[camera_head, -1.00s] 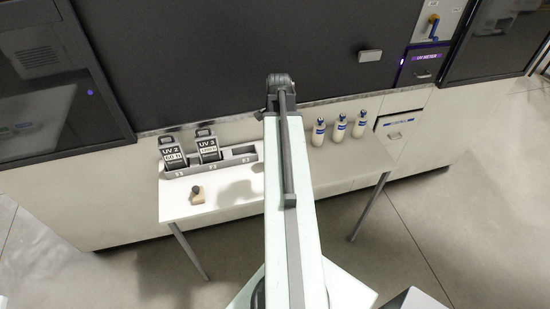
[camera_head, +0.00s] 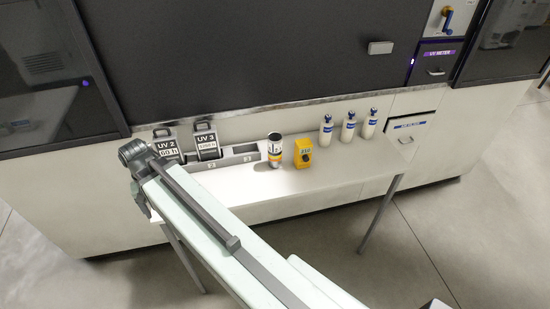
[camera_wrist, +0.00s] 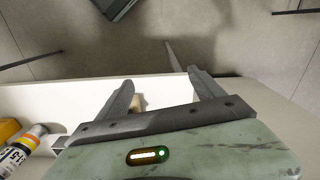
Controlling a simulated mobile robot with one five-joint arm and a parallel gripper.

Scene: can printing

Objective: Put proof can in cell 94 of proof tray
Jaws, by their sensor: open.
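A printed can (camera_head: 274,150), white and dark with a yellow-orange band, stands upright on the white table, right of the grey rack. It also shows at the lower left of the wrist view (camera_wrist: 24,150). I cannot tell whether it is the proof can. My gripper (camera_wrist: 162,80) is open over the table's edge, its jaws apart and clear of the can. A small tan block (camera_wrist: 137,102) shows beyond the left finger; contact cannot be told. I see no proof tray or cell numbers.
A yellow meter (camera_head: 303,153) stands right beside the can. The grey rack (camera_head: 236,160) holds the UV 2 (camera_head: 166,145) and UV 3 (camera_head: 205,141) cassettes. Several white bottles (camera_head: 349,127) stand at the right. The table (camera_head: 335,172) is clear in front of them.

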